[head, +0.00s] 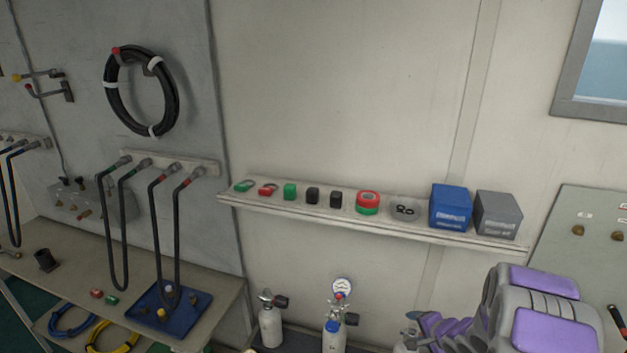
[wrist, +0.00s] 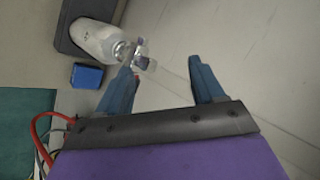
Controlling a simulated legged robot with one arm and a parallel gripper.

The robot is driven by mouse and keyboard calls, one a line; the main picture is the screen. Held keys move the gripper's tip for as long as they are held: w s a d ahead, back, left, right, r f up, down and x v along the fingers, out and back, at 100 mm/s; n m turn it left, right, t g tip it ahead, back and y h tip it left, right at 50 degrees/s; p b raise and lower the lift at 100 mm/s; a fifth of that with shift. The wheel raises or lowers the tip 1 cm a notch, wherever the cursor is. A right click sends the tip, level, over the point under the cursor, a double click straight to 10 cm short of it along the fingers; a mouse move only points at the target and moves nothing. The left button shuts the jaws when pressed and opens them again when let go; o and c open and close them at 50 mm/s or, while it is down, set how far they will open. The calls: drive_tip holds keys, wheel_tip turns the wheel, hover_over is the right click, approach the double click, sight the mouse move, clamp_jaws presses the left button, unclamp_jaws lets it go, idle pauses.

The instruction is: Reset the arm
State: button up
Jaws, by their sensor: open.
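In the wrist view my gripper (wrist: 163,88) is open, with its two blue fingers apart and nothing between them. It points at pale floor or wall; I cannot tell which. In the head view my purple and grey arm (head: 545,310) is folded at the lower right. The gripper's fingers cannot be made out there.
A wall shelf (head: 380,228) holds small items, a blue box (head: 451,207) and a grey box (head: 497,214). Below stand white cylinders (head: 271,325). At left is a bench (head: 215,300) with a blue tray (head: 145,307) under hanging black hoses (head: 124,230). A small blue block (wrist: 87,76) sits near the wrist.

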drive_tip(key=s+r+n+g+h+b, duration=0.4)
drive_tip(key=s+r+n+h+b, duration=0.15)
drive_tip(key=s+r, duration=0.65)
drive_tip(key=s+a+n+g+y+b, duration=0.1)
drive_tip(key=s+a+n+g, duration=0.1)
drive_tip(key=s+a, duration=0.3)
drive_tip(key=s+a+r+n+g+y+b, duration=0.1)
drive_tip(key=s+a, duration=0.5)
drive_tip(key=s, duration=0.8)
drive_tip(key=s+a+r+n+g+y+b, duration=0.1)
drive_tip(key=s+a+n+g, duration=0.2)
drive_tip(key=s, duration=0.7)
drive_tip(key=shift+a+n, duration=0.75)
drive_tip(key=shift+a, duration=0.4)
drive_tip(key=shift+c, duration=0.2)
